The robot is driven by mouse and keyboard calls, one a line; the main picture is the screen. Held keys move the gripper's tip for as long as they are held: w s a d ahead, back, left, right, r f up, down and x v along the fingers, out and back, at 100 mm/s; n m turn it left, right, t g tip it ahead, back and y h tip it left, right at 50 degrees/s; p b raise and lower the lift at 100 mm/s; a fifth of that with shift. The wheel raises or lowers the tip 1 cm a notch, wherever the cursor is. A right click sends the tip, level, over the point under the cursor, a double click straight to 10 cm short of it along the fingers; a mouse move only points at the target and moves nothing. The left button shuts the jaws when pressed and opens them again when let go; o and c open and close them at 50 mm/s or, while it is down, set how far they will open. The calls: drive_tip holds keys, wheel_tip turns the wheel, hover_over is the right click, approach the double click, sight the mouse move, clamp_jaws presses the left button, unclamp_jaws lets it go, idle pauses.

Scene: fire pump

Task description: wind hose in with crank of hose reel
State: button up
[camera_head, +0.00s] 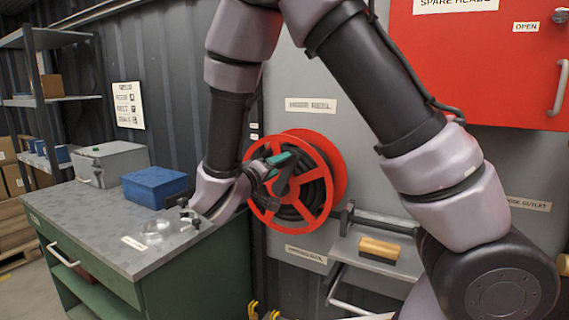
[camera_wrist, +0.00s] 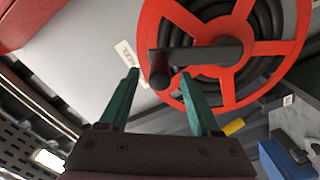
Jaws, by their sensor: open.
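The red hose reel (camera_head: 328,158) with black hose wound inside it is mounted on the grey panel in the middle of the head view. It also fills the upper right of the wrist view (camera_wrist: 287,47). Its black crank (camera_wrist: 205,55) stands out from the reel, with the handle end between the fingertips in the picture. My gripper (camera_wrist: 158,78) is open, with one green finger to each side of the crank handle. In the head view my gripper (camera_head: 279,166) is in front of the reel's left half, and my wrist partly hides the reel. I cannot tell whether the fingers touch the handle.
A green workbench (camera_head: 100,222) with a blue box (camera_head: 155,187) and a grey case (camera_head: 110,163) stands left. A small shelf with a wooden-handled tool (camera_head: 380,248) is right, below the reel. A red cabinet (camera_head: 485,65) hangs upper right.

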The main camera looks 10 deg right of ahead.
drive_tip(key=v, duration=0.6)
